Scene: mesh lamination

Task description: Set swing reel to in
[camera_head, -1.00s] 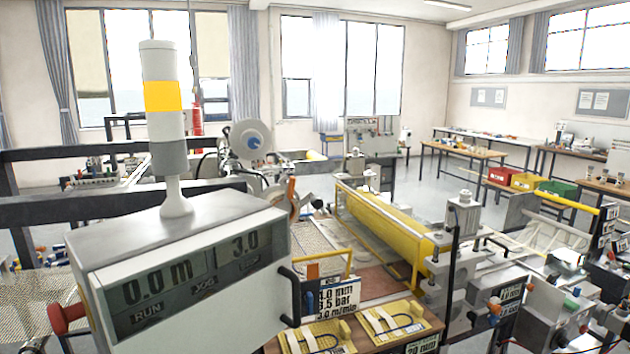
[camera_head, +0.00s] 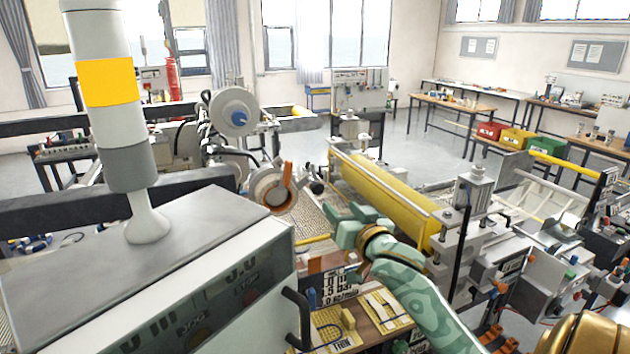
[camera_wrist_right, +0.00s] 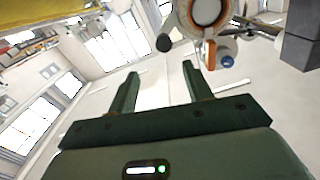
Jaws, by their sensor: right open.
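A round metal reel (camera_head: 266,190) with an orange lever (camera_head: 287,180) stands beyond the control box. Behind it is a white disc reel (camera_head: 236,112) with a blue hub. I cannot tell which of them the task calls the swing reel. My right gripper (camera_head: 338,222) is open and empty, in front of the orange-lever reel and to its right, apart from it. In the wrist view the two fingers (camera_wrist_right: 160,82) point up toward the reel (camera_wrist_right: 207,14), and its orange lever (camera_wrist_right: 210,54) is just beyond the right finger. My left gripper is not in view.
The control box (camera_head: 150,270) with its signal tower (camera_head: 108,85) fills the left front. A dark rail (camera_head: 100,205) crosses the left.

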